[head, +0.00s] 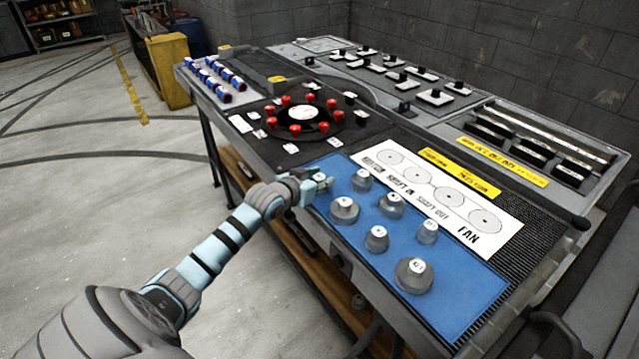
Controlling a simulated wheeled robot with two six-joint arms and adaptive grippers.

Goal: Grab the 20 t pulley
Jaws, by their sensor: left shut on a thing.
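Several grey pulleys with white labels on top stand on a blue mat (462,285) at the near edge of the bench. A large pulley (414,279) stands nearest, with others such as a medium pulley (344,211) and a small pulley (376,240) behind it. The numbers on the labels are too small to read, so I cannot tell which is the 20 t pulley. My left gripper (322,182) is at the mat's far left corner, shut on a small pulley (320,177) that its fingers partly hide. My right gripper is not in view.
A white FAN card (470,212) with printed circles lies behind the mat. A black turntable (337,122) with red knobs is to the left. Blue-and-red parts (216,80) stand at the far left end. The floor left of the bench is clear.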

